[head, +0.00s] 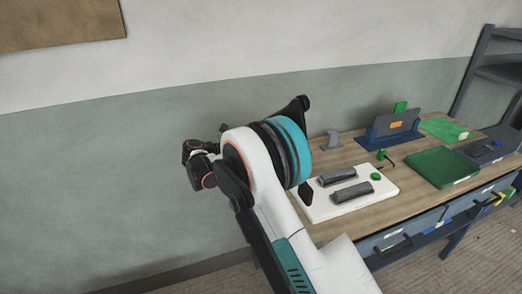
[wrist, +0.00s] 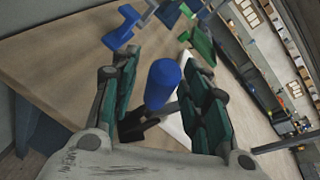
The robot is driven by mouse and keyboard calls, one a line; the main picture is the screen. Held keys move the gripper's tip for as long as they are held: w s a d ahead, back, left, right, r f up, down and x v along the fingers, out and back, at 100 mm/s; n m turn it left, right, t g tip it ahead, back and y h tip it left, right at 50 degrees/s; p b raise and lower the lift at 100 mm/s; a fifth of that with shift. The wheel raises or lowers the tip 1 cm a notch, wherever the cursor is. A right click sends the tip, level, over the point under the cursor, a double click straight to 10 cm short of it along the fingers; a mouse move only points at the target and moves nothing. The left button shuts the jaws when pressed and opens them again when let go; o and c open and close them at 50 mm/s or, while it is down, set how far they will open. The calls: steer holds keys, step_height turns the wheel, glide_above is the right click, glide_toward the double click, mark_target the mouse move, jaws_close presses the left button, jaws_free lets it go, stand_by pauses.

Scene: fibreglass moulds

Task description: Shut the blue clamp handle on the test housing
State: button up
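In the wrist view a blue cylindrical handle (wrist: 165,82) stands up between the two fingers of my gripper (wrist: 163,68). The fingers are apart, one on each side of the handle, and I cannot tell whether either touches it. A dark part (wrist: 138,125) shows below the handle. In the head view a white plate (head: 372,206) with grey blocks (head: 352,192) and a black piece (head: 305,192) at its left end lies on the bench. My arm hides the blue handle there, and I cannot make out my fingers. I cannot tell which part is the test housing.
The wooden bench (head: 408,207) also carries a green tray (head: 443,166), a blue stand (head: 390,136), a small grey bracket (head: 332,140) and a green mat (head: 440,128). A blue bracket (wrist: 122,30) stands beyond my fingers in the wrist view. Drawers (head: 398,238) line the bench front.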

steer(key=shift+a, duration=0.1)
steer(key=v, duration=1.2)
